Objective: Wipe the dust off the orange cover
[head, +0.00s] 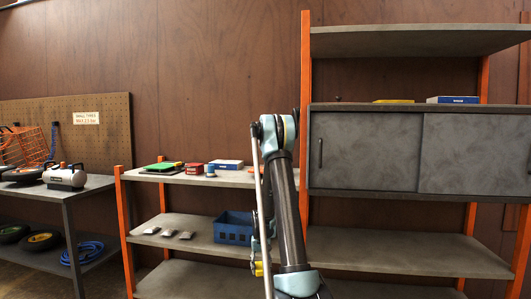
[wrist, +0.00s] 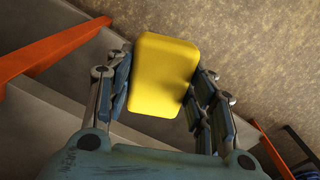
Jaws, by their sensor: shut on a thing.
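My gripper (wrist: 160,82) is shut on a yellow block (wrist: 166,60) with rounded edges, like a sponge, in the wrist view. The fingers press on its left and right sides. In the head view my arm hides most of the gripper, and a small bit of yellow shows low beside the arm; I cannot tell if it is the same block. No orange cover can be made out in either view, and no dust on one.
A low shelf unit (head: 200,236) holds a blue crate (head: 233,228) and small items. A taller unit with grey sliding doors (head: 365,150) stands right. A bench (head: 98,184) at left carries a white machine (head: 65,177). Orange posts (wrist: 55,46) flank grey boards in the wrist view.

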